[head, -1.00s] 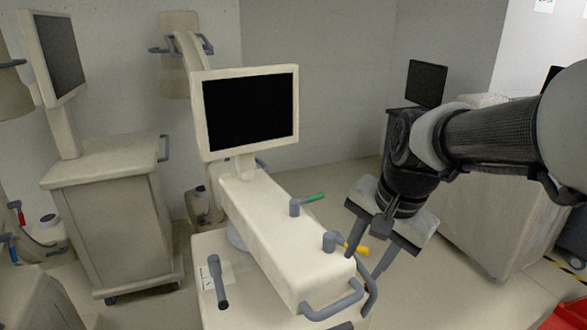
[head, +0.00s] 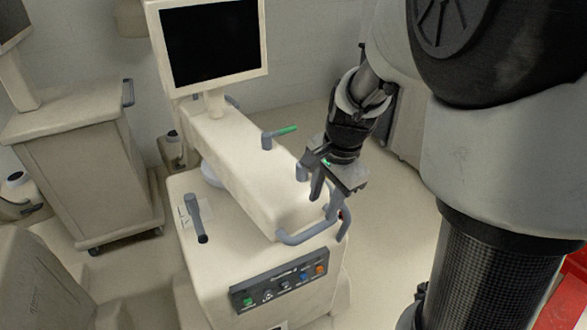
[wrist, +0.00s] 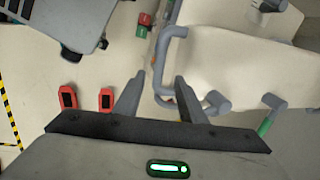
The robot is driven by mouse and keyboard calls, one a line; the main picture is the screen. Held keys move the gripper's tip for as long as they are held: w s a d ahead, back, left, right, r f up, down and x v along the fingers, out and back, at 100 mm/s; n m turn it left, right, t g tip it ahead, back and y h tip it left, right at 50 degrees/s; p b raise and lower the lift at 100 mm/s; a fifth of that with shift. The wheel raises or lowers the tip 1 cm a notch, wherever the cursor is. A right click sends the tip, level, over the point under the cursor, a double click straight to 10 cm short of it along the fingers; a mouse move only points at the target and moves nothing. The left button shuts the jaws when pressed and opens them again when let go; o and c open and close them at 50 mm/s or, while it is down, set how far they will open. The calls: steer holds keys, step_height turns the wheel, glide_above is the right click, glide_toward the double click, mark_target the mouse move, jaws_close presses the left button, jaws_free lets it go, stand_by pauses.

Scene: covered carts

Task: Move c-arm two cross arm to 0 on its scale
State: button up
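The C-arm unit (head: 262,262) stands in the middle of the head view, with a cream cross arm (head: 238,172) on top running toward me. A grey loop handle (head: 290,238) is at the cross arm's near end. A green-tipped lever (head: 278,134) rises from its top. My gripper (head: 323,205) is at the near right end of the cross arm. In the wrist view my gripper (wrist: 160,77) is open, its two fingers on either side of the grey loop handle (wrist: 163,52). I cannot tell whether they touch it. The yellow-tipped lever is mostly hidden behind my gripper.
A monitor (head: 213,42) stands at the cross arm's far end. A grey lever (head: 195,218) beside a white label is on the left. A control panel (head: 278,285) faces me. A covered cart (head: 85,165) is at left. Red objects (wrist: 107,100) show in the wrist view.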

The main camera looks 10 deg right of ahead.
mark_target(315, 228)
steer(key=f, duration=0.3)
steer(key=w+f+b, duration=0.1)
steer(key=f, duration=0.2)
steer(key=a+f, duration=0.1)
steer(key=f, duration=0.3)
steer(key=shift+w+b, duration=0.3)
steer(key=shift+w, duration=0.05)
jaws_close()
